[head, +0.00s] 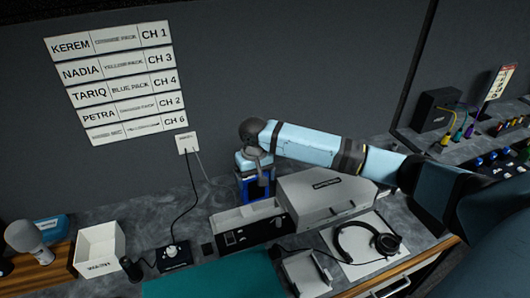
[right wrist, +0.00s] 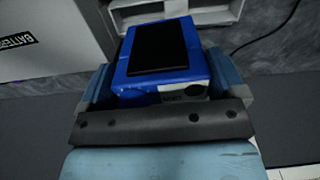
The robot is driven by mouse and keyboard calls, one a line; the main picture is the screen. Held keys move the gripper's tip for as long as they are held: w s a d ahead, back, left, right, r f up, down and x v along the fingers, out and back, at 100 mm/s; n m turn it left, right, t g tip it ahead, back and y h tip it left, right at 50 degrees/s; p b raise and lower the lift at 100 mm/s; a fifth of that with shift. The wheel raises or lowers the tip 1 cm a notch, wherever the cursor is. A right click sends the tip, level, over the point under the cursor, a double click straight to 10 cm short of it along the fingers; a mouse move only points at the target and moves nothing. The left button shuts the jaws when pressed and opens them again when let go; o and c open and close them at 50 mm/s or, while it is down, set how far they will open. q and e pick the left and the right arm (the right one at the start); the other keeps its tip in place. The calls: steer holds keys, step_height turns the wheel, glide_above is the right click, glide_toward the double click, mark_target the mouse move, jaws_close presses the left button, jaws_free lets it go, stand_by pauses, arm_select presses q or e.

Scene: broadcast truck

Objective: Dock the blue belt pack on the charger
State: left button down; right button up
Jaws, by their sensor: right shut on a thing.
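The blue belt pack (head: 243,187) is between the fingers of my right gripper (head: 256,174), just behind the pale charger (head: 232,217) on the counter. In the right wrist view the belt pack (right wrist: 192,68) shows a dark panel on its top face and has a finger of my right gripper (right wrist: 160,88) on each side. Pale open compartments, apparently the charger (right wrist: 222,14), show beyond the pack there. The pack's lower end is hidden, and I cannot tell whether it touches the charger or counter. My left gripper is not in view.
A grey case (head: 318,200) stands right of the charger, beneath my right forearm. A headset (head: 357,240) lies on a white mat. A cabled black box (head: 174,256), white bin (head: 100,248) and microphone (head: 28,240) stand left. The counter behind the bin is clear.

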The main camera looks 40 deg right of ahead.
mark_target(265, 173)
steer(key=shift+s+d+r+m+p, duration=0.15)
steer(key=shift+d+r+p, duration=0.25)
steer(key=shift+d+p, duration=0.2)
steer(key=shift+s+d+r+m+p, duration=0.1)
steer(key=shift+d+r+m+p, duration=0.05)
steer(key=shift+d+r+p, duration=0.4)
steer(key=shift+d+f, duration=0.15)
steer(key=shift+d, duration=0.25)
steer(key=shift+d+p, duration=0.15)
steer(key=shift+p, duration=0.15)
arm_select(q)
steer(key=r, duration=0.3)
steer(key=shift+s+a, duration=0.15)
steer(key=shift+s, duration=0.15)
arm_select(e)
steer(key=shift+f, duration=0.15)
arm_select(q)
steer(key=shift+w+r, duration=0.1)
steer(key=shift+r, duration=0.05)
arm_select(e)
steer(key=shift+f, duration=0.1)
